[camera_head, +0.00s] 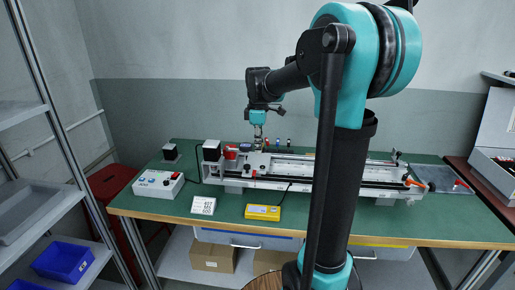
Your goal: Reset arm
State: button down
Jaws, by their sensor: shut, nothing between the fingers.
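My gripper (258,138) hangs down from the teal and black wrist, above the left part of the gantry. It is small in this view; it looks shut and empty. The gantry (285,183) is a long white and silver rail unit lying across the green table (145,198). A carriage with a red part (230,153) sits near its left end, and orange-red handles (414,183) show at its right end. I cannot tell whether the gripper touches anything. My arm column hides part of the gantry's right half.
A white control box (158,183), a keypad-like white block (203,205) and a yellow device (262,212) stand along the table's front. Small bottles (277,142) stand behind the gantry. A grey tray (448,182) lies at right. Shelves (35,205) flank the left side.

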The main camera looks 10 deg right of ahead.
jog(key=s+d+f+m+t, duration=0.2)
jog(key=s+f+m, duration=0.5)
jog(key=s, duration=0.4)
jog(key=s+d+f+m+t, duration=0.1)
jog(key=s+f+m+t, duration=0.1)
jog(key=s+f+m, duration=0.5)
jog(key=s+f, duration=0.3)
jog(key=s, duration=0.1)
jog(key=shift+d+f, duration=0.25)
jog(key=shift+d, duration=0.15)
jog(key=c, duration=2.2)
grip_release()
jog(key=shift+w, duration=0.1)
